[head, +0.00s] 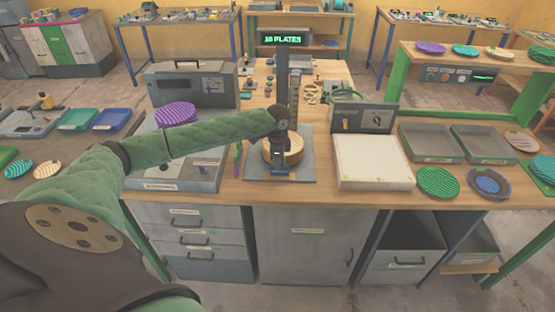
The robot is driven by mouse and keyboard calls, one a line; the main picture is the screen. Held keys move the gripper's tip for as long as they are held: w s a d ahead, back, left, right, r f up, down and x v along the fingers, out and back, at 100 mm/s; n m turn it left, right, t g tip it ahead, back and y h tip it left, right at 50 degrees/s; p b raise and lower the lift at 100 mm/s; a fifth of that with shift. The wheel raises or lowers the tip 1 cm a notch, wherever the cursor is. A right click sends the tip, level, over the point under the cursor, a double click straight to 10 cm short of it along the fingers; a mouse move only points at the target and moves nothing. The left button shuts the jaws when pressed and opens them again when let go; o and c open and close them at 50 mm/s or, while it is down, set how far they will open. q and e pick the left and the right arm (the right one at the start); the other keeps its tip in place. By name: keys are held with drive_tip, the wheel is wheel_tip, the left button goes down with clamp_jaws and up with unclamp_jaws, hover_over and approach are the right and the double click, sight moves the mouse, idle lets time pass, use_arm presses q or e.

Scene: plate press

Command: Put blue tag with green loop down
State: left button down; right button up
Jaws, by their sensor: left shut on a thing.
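My left gripper (281,160) points down in front of the plate press (295,90) at the middle of the workbench. It is shut on a small blue piece, which appears to be the blue tag (280,170). The tag is low, close to the press base (303,172); I cannot tell whether it touches. Its green loop cannot be made out at this size. A tan striped plate (296,150) sits in the press behind the gripper and is partly hidden by it. My right gripper is not in view.
A grey box with a purple plate (176,114) stands left of the press. Right of it are a white board (373,170), a control box (362,117), grey trays (431,143) and several plates, one green (438,181). Little bench is free around the press base.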

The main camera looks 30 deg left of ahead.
use_arm(q)
drive_tip(key=shift+f, duration=0.15)
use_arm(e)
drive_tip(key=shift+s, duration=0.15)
use_arm(q)
drive_tip(key=shift+f, duration=0.1)
drive_tip(key=c, duration=1.4)
unclamp_jaws()
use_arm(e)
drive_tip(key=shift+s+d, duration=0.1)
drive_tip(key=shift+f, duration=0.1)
